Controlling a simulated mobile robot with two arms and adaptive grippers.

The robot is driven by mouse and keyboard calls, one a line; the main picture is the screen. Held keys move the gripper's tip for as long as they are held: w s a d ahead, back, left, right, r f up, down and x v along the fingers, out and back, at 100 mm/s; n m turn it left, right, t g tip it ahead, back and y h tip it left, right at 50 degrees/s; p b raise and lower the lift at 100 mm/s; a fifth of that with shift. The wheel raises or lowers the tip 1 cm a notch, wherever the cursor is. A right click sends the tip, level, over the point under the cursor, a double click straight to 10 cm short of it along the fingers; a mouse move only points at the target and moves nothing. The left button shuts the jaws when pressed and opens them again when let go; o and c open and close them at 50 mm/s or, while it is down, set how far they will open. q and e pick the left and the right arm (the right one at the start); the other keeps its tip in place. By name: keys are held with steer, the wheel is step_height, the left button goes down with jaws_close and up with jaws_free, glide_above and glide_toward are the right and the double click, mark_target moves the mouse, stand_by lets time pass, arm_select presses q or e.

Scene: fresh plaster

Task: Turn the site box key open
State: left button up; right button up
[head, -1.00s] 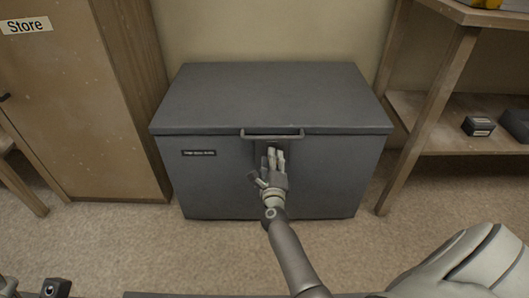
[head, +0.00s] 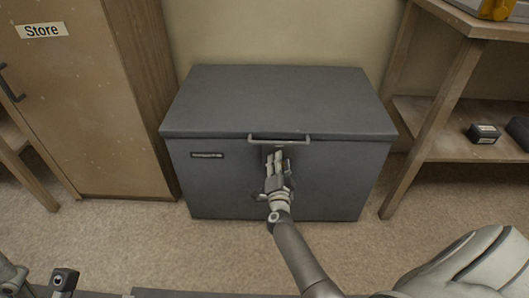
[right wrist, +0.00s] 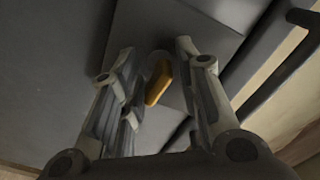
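The site box (head: 280,100) is a dark grey chest with a shut lid and a bar handle (head: 279,139) at its front edge. My right gripper (head: 277,158) is at the box front, just below the handle, and largely covers the lock area. In the right wrist view an orange-yellow key piece (right wrist: 158,83) stands tilted between the two fingers of my right gripper (right wrist: 156,50). The fingers are apart, with gaps visible beside the key. The keyhole itself cannot be made out. My left gripper's fingers do not show.
A wooden cupboard (head: 100,120) labelled "Store" stands close on the left. A wooden shelf unit (head: 445,110) with small dark boxes (head: 484,134) stands on the right. Open floor (head: 150,240) lies in front of the box.

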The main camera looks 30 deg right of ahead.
steer(key=n, duration=0.5)
steer(key=shift+n, duration=1.2)
steer(key=n+b, duration=0.1)
steer(key=n, duration=0.2)
steer(key=shift+a, duration=0.1)
steer(key=shift+s+a+n, duration=0.15)
steer(key=shift+n, duration=0.25)
steer(key=p+v, duration=0.4)
steer(key=v, duration=0.6)
steer(key=s+a+r+t+b, duration=0.1)
steer(key=s+a+r+t, duration=0.1)
steer(key=r, duration=0.5)
steer(key=s+a+r+t+b, duration=0.1)
steer(key=a+r+t+b, duration=0.1)
steer(key=r, duration=0.6)
steer(key=s+a+r+t+b, duration=0.2)
steer(key=a+r+t, duration=0.2)
steer(key=r, duration=0.3)
steer(key=shift+s+r+m+t+y, duration=0.3)
steer(key=shift+s+r+t, duration=0.1)
steer(key=shift+t, duration=0.4)
